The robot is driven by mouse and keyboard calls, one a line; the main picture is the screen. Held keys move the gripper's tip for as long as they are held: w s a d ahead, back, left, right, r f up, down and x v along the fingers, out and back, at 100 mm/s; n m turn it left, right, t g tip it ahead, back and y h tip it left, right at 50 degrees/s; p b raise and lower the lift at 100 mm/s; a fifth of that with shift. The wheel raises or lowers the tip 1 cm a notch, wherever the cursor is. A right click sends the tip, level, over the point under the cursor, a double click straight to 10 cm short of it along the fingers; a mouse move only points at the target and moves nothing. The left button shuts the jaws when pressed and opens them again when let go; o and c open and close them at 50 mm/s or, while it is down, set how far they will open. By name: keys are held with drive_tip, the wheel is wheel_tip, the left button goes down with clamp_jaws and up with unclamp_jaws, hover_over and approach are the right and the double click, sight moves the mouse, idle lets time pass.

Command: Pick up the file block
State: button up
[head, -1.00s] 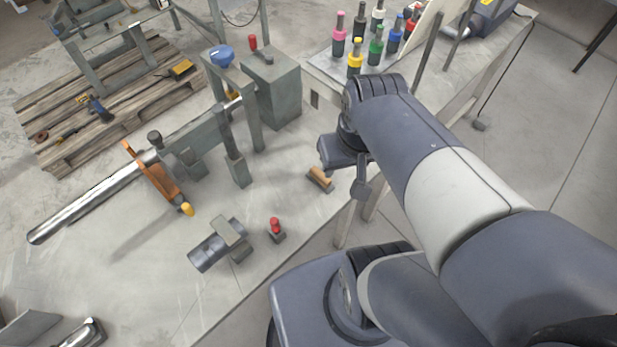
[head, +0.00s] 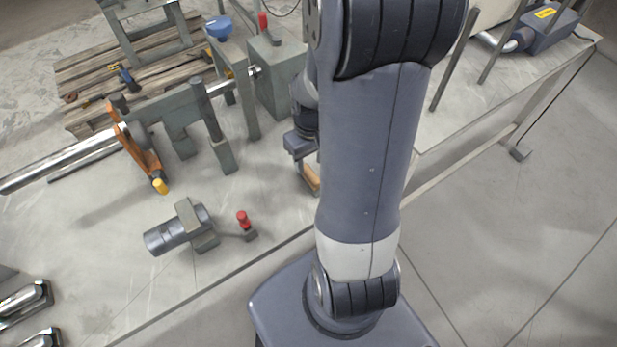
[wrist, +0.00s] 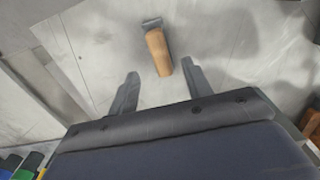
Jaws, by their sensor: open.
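The file block, a small orange-brown wooden block with a grey end, lies on the grey bench top. In the wrist view the file block (wrist: 157,48) is at top centre, its near end reaching in between the fingertips of my gripper (wrist: 160,72). The fingers are spread, one on each side, with a gap to the block. In the head view the file block (head: 312,178) is partly hidden by my arm. My gripper (head: 303,178) shows there only in part, beside the block. I cannot tell its exact height over the bench.
A red-topped small piece (head: 244,224) and a dark cylinder in a bracket (head: 178,229) stand to the left on the bench. An orange clamp (head: 137,150) sits on the long steel tube. A grey box-shaped post (head: 281,80) rises behind my gripper.

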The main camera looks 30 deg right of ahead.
sight(311, 174)
drive_tip(key=shift+f, duration=3.4)
clamp_jaws()
